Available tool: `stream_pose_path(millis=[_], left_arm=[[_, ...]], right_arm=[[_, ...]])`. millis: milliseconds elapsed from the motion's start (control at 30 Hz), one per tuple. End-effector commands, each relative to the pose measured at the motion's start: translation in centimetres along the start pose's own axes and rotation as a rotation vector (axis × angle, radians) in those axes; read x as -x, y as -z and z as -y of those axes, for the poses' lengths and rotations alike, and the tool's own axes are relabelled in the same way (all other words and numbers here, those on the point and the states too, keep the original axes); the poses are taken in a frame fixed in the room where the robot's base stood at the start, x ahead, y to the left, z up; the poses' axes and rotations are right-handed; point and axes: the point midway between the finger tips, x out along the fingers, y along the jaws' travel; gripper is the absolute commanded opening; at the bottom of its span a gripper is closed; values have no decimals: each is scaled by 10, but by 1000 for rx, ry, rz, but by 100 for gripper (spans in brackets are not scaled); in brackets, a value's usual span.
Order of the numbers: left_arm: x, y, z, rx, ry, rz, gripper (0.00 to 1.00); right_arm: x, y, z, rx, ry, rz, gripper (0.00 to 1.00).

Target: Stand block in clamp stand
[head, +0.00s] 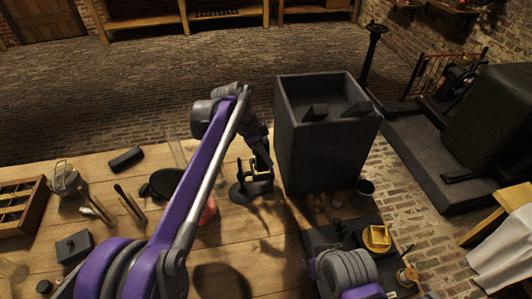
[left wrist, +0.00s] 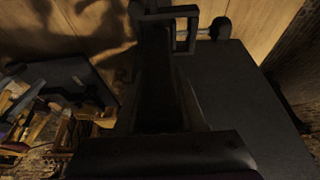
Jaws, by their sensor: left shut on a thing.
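The clamp stand (head: 248,192) is dark, with a round base and an upright frame, and stands on the wooden table left of a tall dark box. My left gripper (head: 262,163) points down at the stand's upper part. In the left wrist view a long dark block (left wrist: 155,75) lies between the fingers of my left gripper, which is shut on it. The block's far end is beside or within the stand's square frame (left wrist: 185,28); I cannot tell whether it touches. In the head view the gripper largely hides the block. My right gripper is not in view.
The tall dark box (head: 325,150) stands close right of the stand. A small black block (head: 126,159), brushes (head: 130,205), a glass jar (head: 65,180) and a wooden rack (head: 20,205) are on the left of the table. A yellow dish (head: 376,238) is at right.

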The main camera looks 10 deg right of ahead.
Motion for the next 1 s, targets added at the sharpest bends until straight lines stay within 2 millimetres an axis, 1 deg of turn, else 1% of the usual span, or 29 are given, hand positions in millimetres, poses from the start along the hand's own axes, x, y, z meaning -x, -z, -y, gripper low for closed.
stream_pose_path(millis=[333, 1000], left_arm=[[-1, 0, 0, 0, 0, 0, 0], [-17, -7, 0, 0, 0, 0, 0]], right_arm=[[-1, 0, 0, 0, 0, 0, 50], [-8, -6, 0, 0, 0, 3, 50]])
